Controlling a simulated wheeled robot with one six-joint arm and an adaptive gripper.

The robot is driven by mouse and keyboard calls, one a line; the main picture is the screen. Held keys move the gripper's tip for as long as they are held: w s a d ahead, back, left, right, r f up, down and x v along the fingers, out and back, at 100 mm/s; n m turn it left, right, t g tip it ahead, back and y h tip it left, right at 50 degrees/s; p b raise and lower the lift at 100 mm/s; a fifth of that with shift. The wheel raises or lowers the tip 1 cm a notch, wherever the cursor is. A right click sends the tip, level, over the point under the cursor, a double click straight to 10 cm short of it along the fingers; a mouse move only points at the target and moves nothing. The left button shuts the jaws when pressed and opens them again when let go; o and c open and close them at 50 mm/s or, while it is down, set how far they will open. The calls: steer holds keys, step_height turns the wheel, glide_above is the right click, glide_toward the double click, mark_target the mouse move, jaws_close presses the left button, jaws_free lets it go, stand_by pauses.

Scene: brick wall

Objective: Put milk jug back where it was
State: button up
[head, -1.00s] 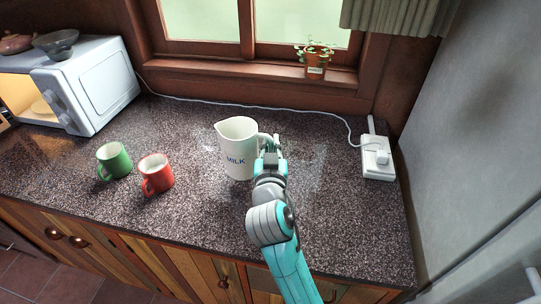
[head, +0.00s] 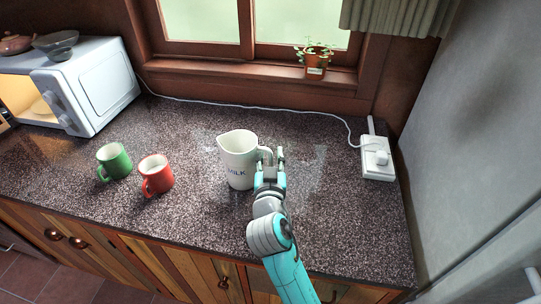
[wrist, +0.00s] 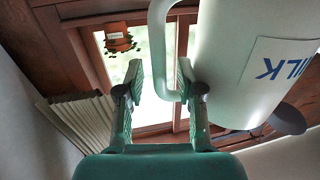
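The white milk jug (head: 238,163), marked MILK, appears to stand on the speckled counter left of my gripper, its handle (head: 266,154) to the right. My gripper (head: 271,156) is at the handle with its fingers spread. In the wrist view the jug (wrist: 240,75) fills the right side, upside down. Its handle (wrist: 159,45) lies between the two parted fingers of my gripper (wrist: 159,80), with a gap beside the left finger. I cannot tell whether the right finger touches the handle.
A red mug (head: 156,175) and a green mug (head: 115,161) stand left of the jug. A microwave (head: 95,85) is at the back left. A white power strip (head: 377,160) with a cable lies at the right. A potted plant (head: 315,68) sits on the sill.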

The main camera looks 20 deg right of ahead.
steer(key=shift+r, duration=0.1)
steer(key=v, duration=1.2)
steer(key=shift+s+a, duration=0.1)
stand_by(0.3)
